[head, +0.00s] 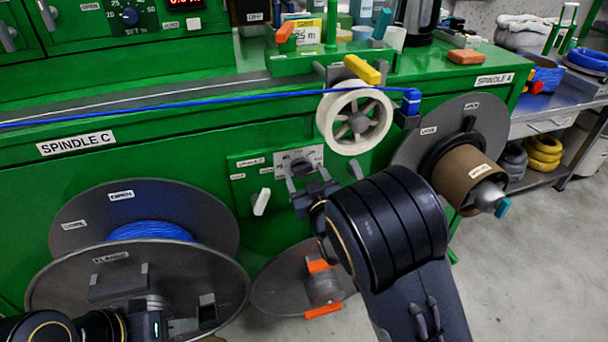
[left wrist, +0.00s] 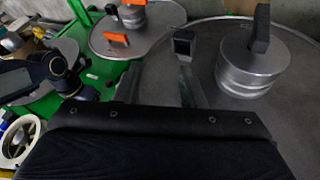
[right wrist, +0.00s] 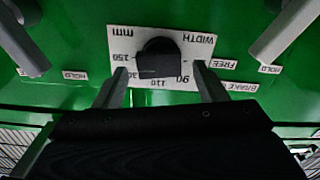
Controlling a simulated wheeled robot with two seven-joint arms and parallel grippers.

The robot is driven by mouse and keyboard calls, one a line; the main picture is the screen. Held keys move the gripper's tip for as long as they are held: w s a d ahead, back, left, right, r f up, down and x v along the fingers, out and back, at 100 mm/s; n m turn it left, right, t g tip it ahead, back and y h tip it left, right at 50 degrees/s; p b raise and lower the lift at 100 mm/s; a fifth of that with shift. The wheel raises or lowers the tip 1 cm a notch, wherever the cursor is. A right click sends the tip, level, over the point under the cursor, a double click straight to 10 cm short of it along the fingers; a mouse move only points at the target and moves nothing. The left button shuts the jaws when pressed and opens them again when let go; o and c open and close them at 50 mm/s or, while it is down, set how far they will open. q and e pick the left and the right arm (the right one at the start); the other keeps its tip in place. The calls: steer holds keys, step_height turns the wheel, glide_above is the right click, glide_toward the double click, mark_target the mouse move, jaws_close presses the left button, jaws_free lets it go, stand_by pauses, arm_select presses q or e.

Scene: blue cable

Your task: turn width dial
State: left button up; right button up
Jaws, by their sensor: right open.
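The width dial is a dark knob (right wrist: 158,58) on a white scale plate marked WIDTH and mm, seen upside down in the right wrist view. The plate (head: 314,156) also shows on the green machine front in the head view. My right gripper (right wrist: 163,78) is open in front of the dial, one finger on either side of it. I cannot tell whether the fingers touch the knob. The right gripper (head: 308,178) partly hides the dial in the head view. My left gripper (head: 192,318) is open and empty near the front of the left reel, its fingers apart (left wrist: 160,88).
White levers flank the dial, with one (head: 262,202) at its left. A blue cable (head: 200,100) runs over a white wheel (head: 336,140) above. The left reel (head: 70,285) and a reel with a brown core (head: 462,172) stand on either side.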

steer(key=shift+x, duration=0.8)
steer(key=c, duration=1)
steer(key=n+b, duration=0.2)
steer(key=n, duration=0.1)
steer(key=shift+f+n, duration=0.1)
steer(key=shift+n, duration=0.3)
steer(key=shift+a+n+b, duration=0.15)
steer(key=shift+n+b, duration=0.85)
steer(key=shift+n, duration=1)
